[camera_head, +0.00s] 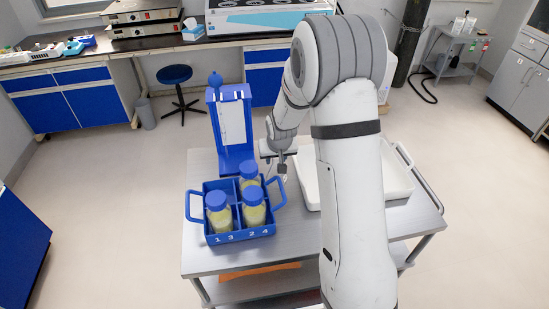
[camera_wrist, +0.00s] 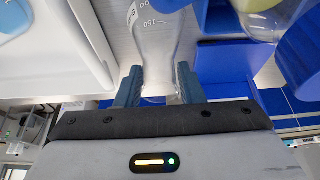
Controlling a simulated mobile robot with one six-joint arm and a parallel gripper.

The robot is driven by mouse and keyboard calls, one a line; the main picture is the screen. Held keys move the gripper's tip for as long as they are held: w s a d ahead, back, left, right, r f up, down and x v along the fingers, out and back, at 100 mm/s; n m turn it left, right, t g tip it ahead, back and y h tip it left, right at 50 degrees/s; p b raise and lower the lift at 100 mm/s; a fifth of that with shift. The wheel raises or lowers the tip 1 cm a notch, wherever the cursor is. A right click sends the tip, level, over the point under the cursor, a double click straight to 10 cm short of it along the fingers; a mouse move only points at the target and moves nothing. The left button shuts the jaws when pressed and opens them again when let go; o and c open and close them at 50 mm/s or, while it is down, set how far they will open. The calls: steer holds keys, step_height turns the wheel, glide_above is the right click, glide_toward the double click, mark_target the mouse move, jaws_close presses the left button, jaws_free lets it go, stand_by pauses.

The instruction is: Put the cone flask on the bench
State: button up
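The cone flask (camera_wrist: 160,45) is clear glass with white volume marks. In the wrist view its neck sits between the two fingers of my gripper (camera_wrist: 158,88), which appear to touch it on both sides. In the head view my gripper (camera_head: 279,168) is over the metal table, between the blue bottle rack and the white tray. There the flask is hardly discernible, and I cannot tell whether its base touches anything. The bench (camera_head: 103,52) with blue cabinets runs along the back wall, beyond the table.
The blue rack (camera_head: 249,236) holds three blue-capped bottles (camera_head: 254,207). A blue stand (camera_head: 236,158) is behind it. The white tray (camera_head: 399,181) is partly hidden by my arm. A stool (camera_head: 174,75) and bin (camera_head: 146,113) stand by the bench.

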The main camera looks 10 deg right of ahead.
steer(key=shift+o, duration=1.2)
steer(key=shift+r, duration=0.1)
